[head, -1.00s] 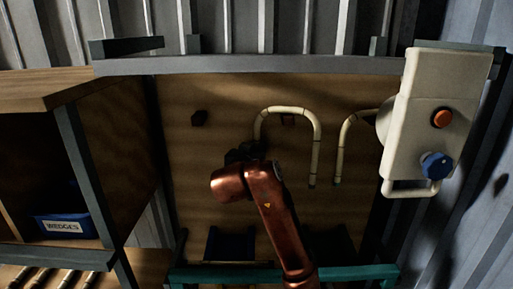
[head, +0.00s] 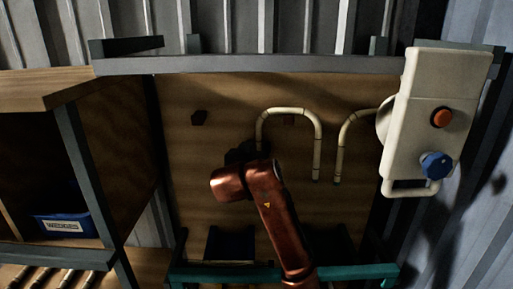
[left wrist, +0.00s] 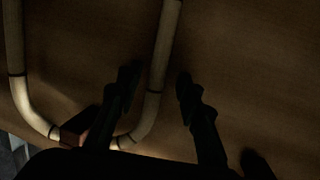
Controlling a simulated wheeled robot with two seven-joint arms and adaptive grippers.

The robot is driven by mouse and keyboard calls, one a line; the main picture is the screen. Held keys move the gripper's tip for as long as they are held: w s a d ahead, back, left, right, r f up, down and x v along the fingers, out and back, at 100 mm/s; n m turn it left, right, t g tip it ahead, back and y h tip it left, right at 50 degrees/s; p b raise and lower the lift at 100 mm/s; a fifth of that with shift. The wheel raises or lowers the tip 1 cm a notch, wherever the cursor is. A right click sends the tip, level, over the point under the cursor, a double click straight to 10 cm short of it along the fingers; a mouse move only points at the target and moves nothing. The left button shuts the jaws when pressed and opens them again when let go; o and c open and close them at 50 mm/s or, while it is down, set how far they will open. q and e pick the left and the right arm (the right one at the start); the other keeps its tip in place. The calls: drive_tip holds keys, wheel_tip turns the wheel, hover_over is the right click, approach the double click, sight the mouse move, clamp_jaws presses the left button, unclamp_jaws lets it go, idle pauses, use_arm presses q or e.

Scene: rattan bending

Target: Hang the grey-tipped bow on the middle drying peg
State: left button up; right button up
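The grey-tipped bow (head: 319,140) is a pale U-shaped rattan rod with dark bands. It hangs arch up against the wooden back panel. The middle drying peg (head: 289,120) is just under its arch; in the left wrist view the peg (left wrist: 80,126) sits inside the bend, close to the rod. My left gripper (head: 243,152) is at the bow's left leg, dark and partly hidden by its own arm. In the left wrist view its two fingers (left wrist: 157,84) stand apart, with the bow's leg (left wrist: 162,55) between them. My right gripper is out of view.
The left peg (head: 198,117) is bare. A second, green-tipped bow (head: 342,145) hangs close on the right, partly behind a pale box (head: 432,110) with orange and blue knobs. A shelf with a blue wedges bin (head: 62,224) is on the left.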

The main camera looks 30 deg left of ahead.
use_arm(q)
drive_tip(key=shift+s, duration=0.1)
drive_tip(key=v, duration=1.1)
drive_tip(key=shift+s, duration=0.4)
drive_tip(key=shift+d, duration=0.15)
drive_tip(key=d+f+v, duration=0.1)
drive_tip(key=v, duration=0.7)
drive_tip(key=shift+d, duration=0.5)
drive_tip(key=shift+s, duration=0.15)
